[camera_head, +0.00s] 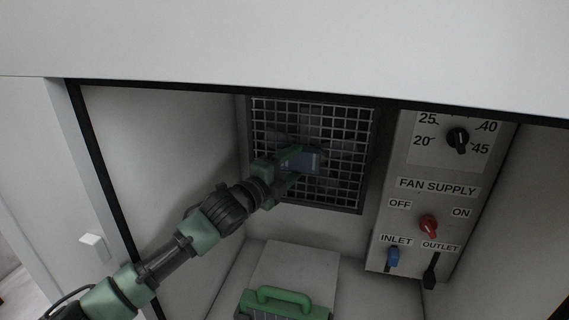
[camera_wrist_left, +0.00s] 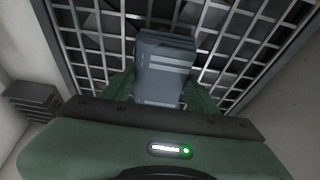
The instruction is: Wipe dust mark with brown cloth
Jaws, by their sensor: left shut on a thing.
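No brown cloth and no dust mark can be made out in either view. My left gripper (camera_head: 304,162) reaches into an open cabinet, in front of a square metal grille (camera_head: 352,192) on the back wall. It is shut on a small blue-grey block (camera_head: 313,160). In the left wrist view the block (camera_wrist_left: 165,66) stands between the green fingers, with the grille (camera_wrist_left: 100,42) right behind it. Whether the block touches the grille I cannot tell. My right gripper is not in view.
Right of the grille is a control panel (camera_head: 380,225) with a black dial (camera_head: 458,139), red switch (camera_head: 428,225), blue inlet lever (camera_head: 393,257) and black outlet lever (camera_head: 431,272). Below sits a green-handled object (camera_head: 288,296). The cabinet's top edge and left side wall (camera_head: 165,140) bound the opening.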

